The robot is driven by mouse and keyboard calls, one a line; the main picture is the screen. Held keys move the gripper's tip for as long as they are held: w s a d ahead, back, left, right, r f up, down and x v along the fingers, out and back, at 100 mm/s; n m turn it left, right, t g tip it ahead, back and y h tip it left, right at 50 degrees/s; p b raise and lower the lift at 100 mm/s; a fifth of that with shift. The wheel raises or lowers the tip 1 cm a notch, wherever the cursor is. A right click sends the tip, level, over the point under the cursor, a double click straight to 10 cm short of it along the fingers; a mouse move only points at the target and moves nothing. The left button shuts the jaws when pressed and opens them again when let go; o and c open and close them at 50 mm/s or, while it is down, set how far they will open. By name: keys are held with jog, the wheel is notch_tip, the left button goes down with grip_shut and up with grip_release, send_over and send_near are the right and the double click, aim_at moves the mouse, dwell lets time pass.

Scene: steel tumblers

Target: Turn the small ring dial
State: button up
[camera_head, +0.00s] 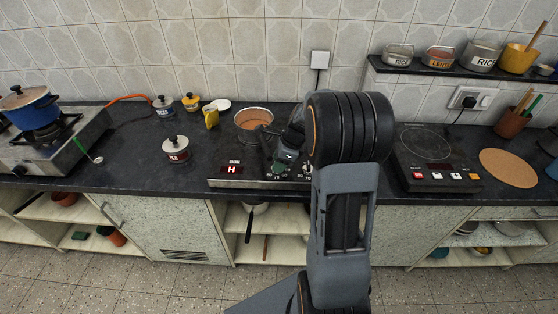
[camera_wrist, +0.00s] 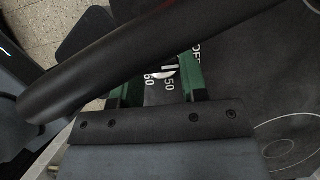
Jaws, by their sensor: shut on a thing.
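In the head view my gripper (camera_head: 287,163) is over the front control strip of the left black hob (camera_head: 233,183), whose display shows a red H. The dial is hidden there by my gripper. A long dark handle-like bar (camera_wrist: 150,60) crosses the wrist view and hides part of the fingers.
A pan (camera_head: 253,119) with orange food stands on the hob, just left of my gripper. A second hob (camera_head: 437,160) is right of my arm. A blue pot (camera_head: 30,107) sits on a gas stove at far left.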

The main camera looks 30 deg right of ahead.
jog(key=o, duration=0.9)
jog(key=shift+r, duration=0.1)
jog(key=p+v, duration=0.1)
jog(key=v, duration=1.2)
jog(key=shift+d+r, duration=0.1)
jog(key=shift+r, duration=0.25)
